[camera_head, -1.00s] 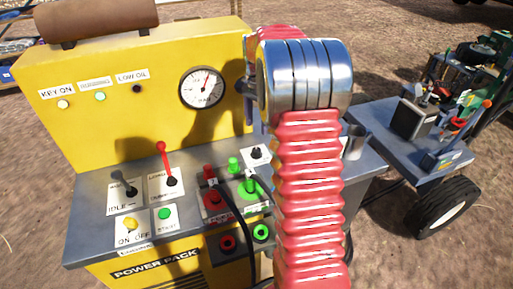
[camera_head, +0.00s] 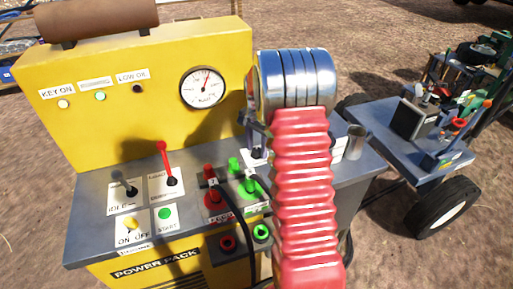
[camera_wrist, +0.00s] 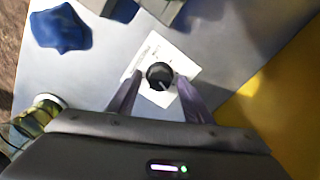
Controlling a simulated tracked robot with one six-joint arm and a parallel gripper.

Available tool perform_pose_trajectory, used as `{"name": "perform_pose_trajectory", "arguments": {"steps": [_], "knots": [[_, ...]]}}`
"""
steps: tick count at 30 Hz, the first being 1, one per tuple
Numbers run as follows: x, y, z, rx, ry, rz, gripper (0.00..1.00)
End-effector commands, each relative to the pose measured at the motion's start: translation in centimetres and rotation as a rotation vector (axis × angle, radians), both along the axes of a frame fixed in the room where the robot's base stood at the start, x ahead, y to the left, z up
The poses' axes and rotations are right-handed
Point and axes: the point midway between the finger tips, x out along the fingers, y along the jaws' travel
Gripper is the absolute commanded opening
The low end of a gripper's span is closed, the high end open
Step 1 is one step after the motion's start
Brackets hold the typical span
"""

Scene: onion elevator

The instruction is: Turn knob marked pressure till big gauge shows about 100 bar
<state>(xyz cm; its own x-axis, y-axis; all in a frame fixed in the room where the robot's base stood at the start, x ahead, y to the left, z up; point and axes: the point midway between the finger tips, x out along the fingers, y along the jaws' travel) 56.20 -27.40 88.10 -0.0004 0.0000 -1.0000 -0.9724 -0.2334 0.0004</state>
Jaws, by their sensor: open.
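The black knob (camera_wrist: 160,76) sits on a tilted white label plate (camera_wrist: 178,55) on the grey panel; the label's text is too blurred to read. In the head view the knob's plate (camera_head: 257,162) shows just below my gripper (camera_head: 257,138), which my arm partly hides. In the wrist view my gripper (camera_wrist: 157,80) is open, with its purple fingers on either side of the knob and close to it. Whether they touch it I cannot tell. The big round gauge (camera_head: 203,88) is on the yellow panel; its red needle points up and slightly right. Its numbers are too small to read.
Left of the knob stand the green lever (camera_head: 233,164), red lever (camera_head: 209,170) and throttle lever (camera_head: 161,150). A black hose (camera_head: 240,215) runs down the front. A metal cup (camera_head: 355,142) stands at the right. A blue object (camera_wrist: 62,28) lies on the panel.

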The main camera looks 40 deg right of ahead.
Motion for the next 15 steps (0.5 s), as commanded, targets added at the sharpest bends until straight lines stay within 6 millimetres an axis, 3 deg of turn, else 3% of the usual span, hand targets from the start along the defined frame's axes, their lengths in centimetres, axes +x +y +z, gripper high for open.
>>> {"name": "perform_pose_trajectory", "arguments": {"steps": [5, 15], "knots": [[-0.01, -0.02, 0.03, 0.0, 0.0, 0.0, 0.45], [0.0, -0.04, 0.06, 0.0, 0.0, -0.001, 0.21]]}}
